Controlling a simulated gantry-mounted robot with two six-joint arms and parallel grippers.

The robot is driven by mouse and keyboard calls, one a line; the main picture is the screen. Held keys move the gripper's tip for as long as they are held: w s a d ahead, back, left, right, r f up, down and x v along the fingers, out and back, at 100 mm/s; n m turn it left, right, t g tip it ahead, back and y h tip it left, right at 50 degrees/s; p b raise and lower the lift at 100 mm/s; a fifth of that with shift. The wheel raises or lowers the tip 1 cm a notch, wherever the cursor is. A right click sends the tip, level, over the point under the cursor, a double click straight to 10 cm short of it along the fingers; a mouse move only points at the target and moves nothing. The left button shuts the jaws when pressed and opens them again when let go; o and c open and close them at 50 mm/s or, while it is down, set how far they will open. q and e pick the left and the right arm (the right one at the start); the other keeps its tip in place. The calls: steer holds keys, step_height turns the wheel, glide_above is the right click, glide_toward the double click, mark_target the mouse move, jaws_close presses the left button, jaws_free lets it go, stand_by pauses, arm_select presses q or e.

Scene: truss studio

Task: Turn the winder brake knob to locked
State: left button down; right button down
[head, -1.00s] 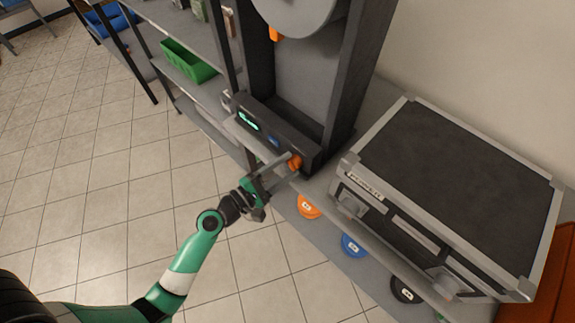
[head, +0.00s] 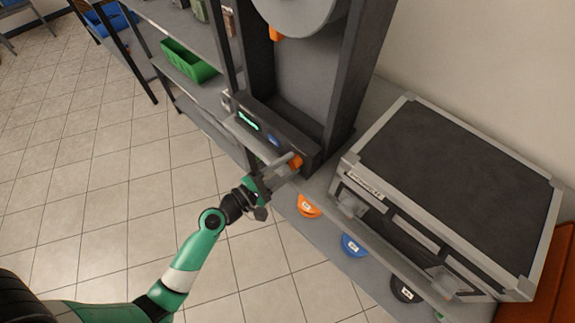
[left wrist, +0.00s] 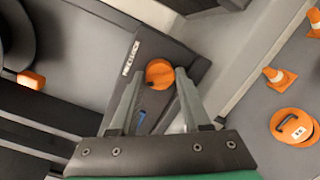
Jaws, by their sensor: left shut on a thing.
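The orange brake knob (head: 296,161) sits at the right end of the dark control panel (head: 262,125) on the winder's base. My left gripper (head: 287,168) reaches it from the front left and is shut on it. In the left wrist view the round orange knob (left wrist: 159,73) lies between the two grey fingertips (left wrist: 160,80), one on each side. White lettering beside the knob is too small to read, so I cannot tell its setting. My right gripper is not in view.
The winder's dark uprights (head: 356,75) rise behind the panel. A large grey-edged case (head: 455,180) stands close on the right. Orange, blue and black round weights (head: 353,245) lie below it. A green bin (head: 188,62) sits on the left shelf. Tiled floor is open at left.

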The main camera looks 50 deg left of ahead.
arm_select(q)
steer(key=shift+r, duration=0.1)
steer(key=m, duration=0.3)
steer(key=shift+r+m+p, duration=0.1)
steer(key=shift+m+p, duration=0.25)
steer(key=shift+m, duration=0.05)
steer(key=m, duration=0.4)
steer(key=shift+g+y+p, duration=0.3)
steer(key=shift+g+p, duration=0.05)
steer(key=shift+g, duration=0.05)
steer(key=m, duration=0.4)
steer(key=shift+d+r+y+p, duration=0.1)
steer(key=shift+y+p, duration=0.2)
steer(key=m, duration=0.4)
steer(key=shift+y+p, duration=0.3)
steer(key=shift+y, duration=0.1)
steer(key=shift+m, duration=0.3)
steer(key=c, duration=0.7)
jaws_free()
